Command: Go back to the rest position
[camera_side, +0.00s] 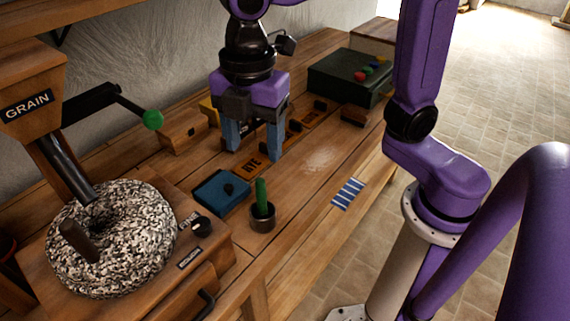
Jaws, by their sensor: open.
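My gripper (255,142) points down over the middle of the wooden bench (300,212). Its two blue-grey fingers are spread apart, with nothing visible held between them. The fingertips are close to the bench top, near an orange label reading RYE (253,166). I cannot tell whether they touch anything. The part of the bench behind the fingers is partly hidden.
A granite millstone (150,225) and GRAIN hopper (30,90) stand at left. A green-knobbed crank (152,119) juts out. A blue box (221,192), a cup with a green handle (262,217), a striped cloth (348,193) and a dark green box (345,78) are nearby.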

